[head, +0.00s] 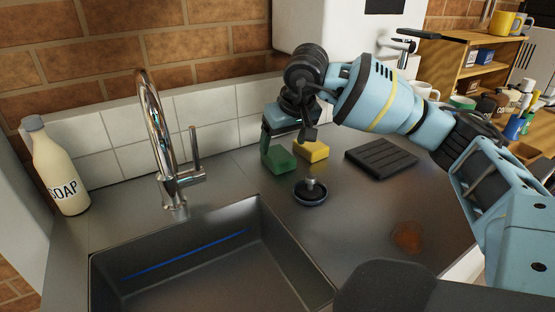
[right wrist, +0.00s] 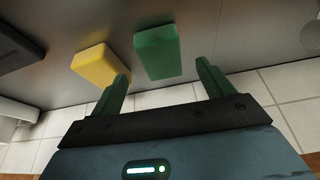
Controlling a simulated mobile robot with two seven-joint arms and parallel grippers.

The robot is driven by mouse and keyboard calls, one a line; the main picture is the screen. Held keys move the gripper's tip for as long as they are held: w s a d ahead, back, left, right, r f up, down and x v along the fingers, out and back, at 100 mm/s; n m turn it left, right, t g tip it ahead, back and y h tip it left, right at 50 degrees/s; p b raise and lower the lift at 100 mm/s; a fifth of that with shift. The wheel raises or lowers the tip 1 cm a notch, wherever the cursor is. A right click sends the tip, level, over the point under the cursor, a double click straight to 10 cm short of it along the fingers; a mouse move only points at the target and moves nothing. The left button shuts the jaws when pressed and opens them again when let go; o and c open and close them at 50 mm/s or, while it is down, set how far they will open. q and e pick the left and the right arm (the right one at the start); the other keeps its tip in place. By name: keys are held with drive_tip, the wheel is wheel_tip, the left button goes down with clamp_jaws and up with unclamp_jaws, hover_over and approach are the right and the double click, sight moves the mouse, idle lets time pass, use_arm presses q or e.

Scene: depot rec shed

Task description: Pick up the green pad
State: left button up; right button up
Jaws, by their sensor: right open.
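The green pad (head: 281,160) lies on the dark counter behind the sink, just left of a yellow pad (head: 315,151). In the right wrist view the green pad (right wrist: 158,52) lies beyond the fingertips, roughly between their lines, and the yellow pad (right wrist: 97,64) is close by on its left. My right gripper (head: 288,142) is over the green pad and partly hides it in the head view. Its green fingers (right wrist: 163,72) are apart with nothing between them. My left gripper is not in view.
A sink basin (head: 210,262) with a chrome tap (head: 165,140) is at the front left. A dark sink plug (head: 311,193) stands in front of the pads, and a black ribbed mat (head: 381,158) lies to the right. A soap bottle (head: 58,170) stands far left.

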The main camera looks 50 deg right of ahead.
sight(279, 154)
drive_tip(key=shift+x, duration=2.55)
drive_tip(key=shift+w+r, duration=0.1)
drive_tip(key=shift+w, duration=0.1)
drive_tip(key=c, duration=1.1)
